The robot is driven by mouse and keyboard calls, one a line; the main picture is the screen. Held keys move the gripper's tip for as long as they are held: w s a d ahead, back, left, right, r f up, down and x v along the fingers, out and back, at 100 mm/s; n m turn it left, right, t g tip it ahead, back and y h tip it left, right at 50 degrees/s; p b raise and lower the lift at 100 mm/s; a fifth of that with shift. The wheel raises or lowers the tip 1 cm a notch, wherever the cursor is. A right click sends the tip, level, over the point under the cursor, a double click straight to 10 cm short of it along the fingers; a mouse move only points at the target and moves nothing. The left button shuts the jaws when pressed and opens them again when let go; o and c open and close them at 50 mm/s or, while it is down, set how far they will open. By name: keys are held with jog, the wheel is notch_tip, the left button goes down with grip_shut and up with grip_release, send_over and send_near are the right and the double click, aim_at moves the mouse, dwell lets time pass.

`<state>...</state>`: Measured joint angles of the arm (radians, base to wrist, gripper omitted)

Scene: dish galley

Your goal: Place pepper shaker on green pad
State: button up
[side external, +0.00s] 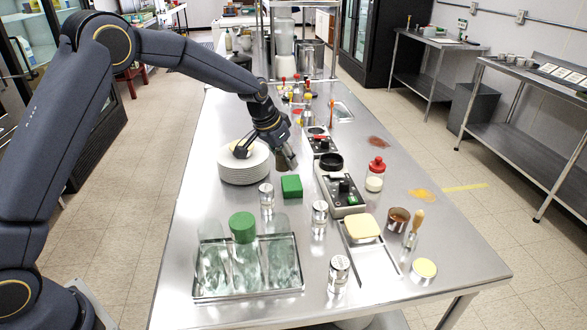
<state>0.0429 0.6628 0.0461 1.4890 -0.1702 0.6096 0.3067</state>
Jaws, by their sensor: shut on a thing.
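A square green pad (291,187) lies on the steel table, right of the stack of white plates. My gripper (288,163) points down just above and behind the pad, apart from it. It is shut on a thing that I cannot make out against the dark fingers. Similar clear shakers with metal tops stand on the table: one (266,199) in front of the pad to the left, one (320,214) to the right, and one (338,275) nearer the camera. I cannot tell which shaker holds pepper.
The plate stack (243,165) stands close to the left of my gripper. A tray of glasses (248,268) with a green round thing (242,227) is in front. A control box (342,190), red-topped jar (375,175) and sponge tray (372,250) are at right.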

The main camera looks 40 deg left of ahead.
send_over(299, 185)
jog(key=s, duration=0.2)
notch_tip(299, 185, down, 5)
jog(key=shift+w+a+f, duration=0.1)
jog(key=shift+w+f, duration=0.05)
jog(key=shift+f, duration=0.05)
jog(key=shift+w+f, duration=0.15)
jog(key=shift+f, duration=1.55)
jog(key=shift+f, duration=0.15)
jog(key=o, duration=1.2)
